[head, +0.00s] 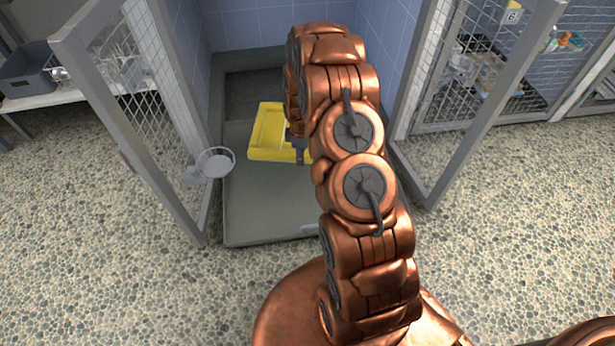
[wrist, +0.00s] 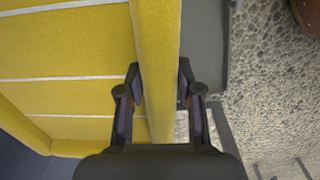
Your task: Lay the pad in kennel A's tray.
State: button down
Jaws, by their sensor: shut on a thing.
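The yellow pad (head: 268,132) is in my gripper over the grey tray (head: 262,205) of the open kennel in front of me. In the head view I cannot tell whether the pad touches the tray. In the wrist view the pad (wrist: 70,60) fills the left side, with pale seams and a raised rim. My gripper (wrist: 158,75) is shut on that rim, one finger on each side. My gripper also shows in the head view (head: 301,150), partly hidden by my arm. My arm also covers the right part of the tray. No letter shows on this kennel.
A mesh door (head: 125,85) stands open on the left, with a round bowl (head: 215,163) beside its inner side. Another mesh door (head: 480,95) stands open on the right. A grey bin (head: 25,70) sits on a bench at far left. The pebbled floor is clear in front.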

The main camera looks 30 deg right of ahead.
jog(key=s+d+f+n+b, duration=0.1)
jog(key=f+b, duration=0.2)
jog(key=f, duration=0.5)
jog(key=s+d+f+n+b, duration=0.1)
jog(key=f+b, duration=0.3)
jog(key=f, duration=0.4)
jog(key=s+d+f+b, duration=0.1)
jog(key=d+f+b, duration=0.1)
jog(key=f, duration=0.6)
jog(key=shift+d+f+n+b, duration=0.2)
jog(key=shift+n+b, duration=0.2)
jog(key=shift+b, duration=0.35)
jog(key=shift+w+f, duration=0.1)
jog(key=shift+f, duration=0.75)
jog(key=c, duration=0.8)
grip_release()
jog(key=shift+o, duration=0.2)
